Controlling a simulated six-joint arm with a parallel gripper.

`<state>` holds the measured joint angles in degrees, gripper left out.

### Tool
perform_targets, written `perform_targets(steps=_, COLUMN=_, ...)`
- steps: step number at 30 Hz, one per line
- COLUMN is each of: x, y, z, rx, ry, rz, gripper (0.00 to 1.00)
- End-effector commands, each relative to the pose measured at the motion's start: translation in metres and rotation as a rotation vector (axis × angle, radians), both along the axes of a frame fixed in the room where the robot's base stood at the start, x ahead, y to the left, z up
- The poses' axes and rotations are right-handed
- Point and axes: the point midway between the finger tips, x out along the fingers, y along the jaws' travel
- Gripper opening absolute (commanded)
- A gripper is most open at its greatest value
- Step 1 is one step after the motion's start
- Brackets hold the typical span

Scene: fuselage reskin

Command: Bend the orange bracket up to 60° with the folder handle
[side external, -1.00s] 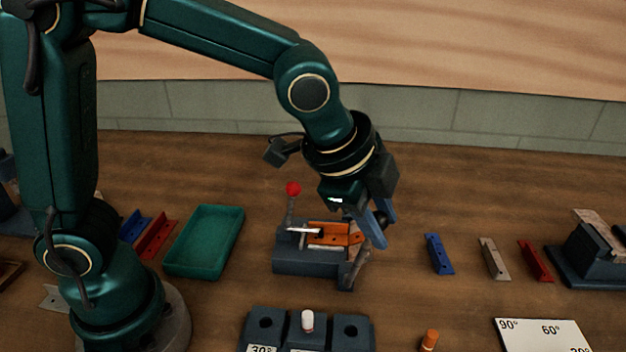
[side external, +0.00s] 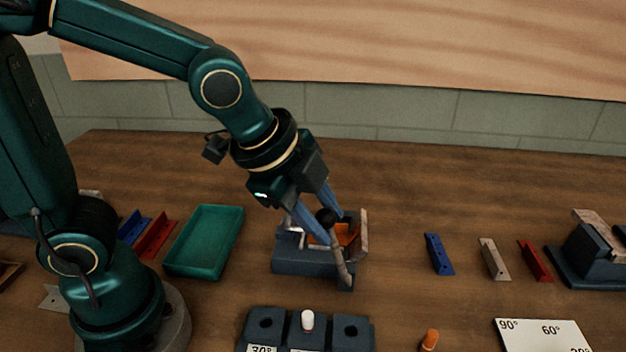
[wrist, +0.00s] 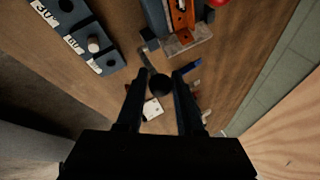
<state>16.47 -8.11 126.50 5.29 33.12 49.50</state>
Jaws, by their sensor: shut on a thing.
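The grey folder (side external: 300,264) stands mid-table; its body also shows at the top of the wrist view (wrist: 156,14). The orange bracket (side external: 347,234) lies in it, partly hidden by my fingers in the side view; part of it shows in the wrist view (wrist: 181,17). The folder handle (side external: 343,264) ends in a black knob (side external: 326,216). My gripper (side external: 333,227) is shut on this knob, which sits between the fingertips in the wrist view (wrist: 160,84). The folder's pale leaf (side external: 364,232) stands up at its right side. The bracket's exact angle is not readable.
A block with labelled holes (side external: 263,335) stands in front, a white peg (side external: 307,321) in its middle hole. An orange peg (side external: 430,340) and an angle card (side external: 545,335) are at right front. A green tray (side external: 205,241) is left. Blue, grey and red brackets lie right.

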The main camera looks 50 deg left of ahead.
Motion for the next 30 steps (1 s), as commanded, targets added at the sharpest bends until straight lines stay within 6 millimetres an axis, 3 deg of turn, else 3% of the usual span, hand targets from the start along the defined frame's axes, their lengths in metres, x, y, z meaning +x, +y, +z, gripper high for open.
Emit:
perform_targets(steps=10, x=-0.003, y=0.005, z=-0.006, rx=0.018, ry=0.019, rz=0.003, gripper=0.00)
perform_targets(steps=11, x=-0.003, y=0.005, z=-0.006, rx=0.018, ry=0.019, rz=0.003, gripper=0.40)
perform_targets(steps=12, x=-0.003, y=0.005, z=-0.006, rx=0.019, ry=0.019, rz=0.003, gripper=0.55)
perform_targets(steps=13, x=-0.003, y=0.005, z=-0.006, rx=0.018, ry=0.019, rz=0.003, gripper=0.63)
perform_targets(steps=23, x=-0.002, y=0.003, z=-0.002, rx=0.010, ry=0.009, rz=0.001, gripper=0.63)
perform_targets(steps=30, x=-0.013, y=0.005, z=0.021, rx=0.009, ry=0.004, rz=0.001, gripper=0.63)
